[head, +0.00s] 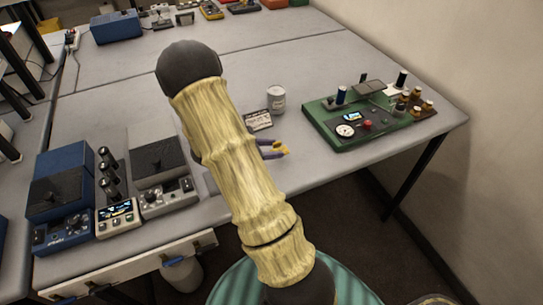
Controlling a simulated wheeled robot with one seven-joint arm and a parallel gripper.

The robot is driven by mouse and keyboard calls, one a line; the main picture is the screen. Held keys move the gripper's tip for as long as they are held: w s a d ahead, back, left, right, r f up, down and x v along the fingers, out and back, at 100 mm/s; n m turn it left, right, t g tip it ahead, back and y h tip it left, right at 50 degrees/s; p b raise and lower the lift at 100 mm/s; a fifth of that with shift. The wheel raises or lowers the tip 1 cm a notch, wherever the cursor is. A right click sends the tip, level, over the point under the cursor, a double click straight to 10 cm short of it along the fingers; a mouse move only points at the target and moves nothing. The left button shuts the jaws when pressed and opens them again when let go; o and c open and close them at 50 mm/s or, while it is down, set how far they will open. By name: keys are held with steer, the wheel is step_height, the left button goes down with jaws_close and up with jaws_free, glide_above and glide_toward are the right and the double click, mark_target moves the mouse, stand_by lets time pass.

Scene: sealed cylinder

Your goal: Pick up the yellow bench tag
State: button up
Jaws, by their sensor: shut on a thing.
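My gripper (274,149) shows just right of my arm, low over the front part of the grey bench. Its dark purple fingers point right. A small yellow piece (283,149), which looks like the yellow bench tag, is at the fingertips, and my gripper is shut on it. It is small in this view, and I cannot tell whether it touches the bench. The wrist and the rest of my gripper are hidden behind my arm.
A small dark sign with pale writing (258,120) and a grey can (276,100) stand just beyond my gripper. A green instrument board (365,118) lies to the right. Blue (62,195) and grey (160,172) instruments stand to the left. The bench's front edge is close.

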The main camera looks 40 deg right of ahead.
step_height(320, 180, up, 6)
steer(key=shift+f, duration=0.15)
stand_by(0.6)
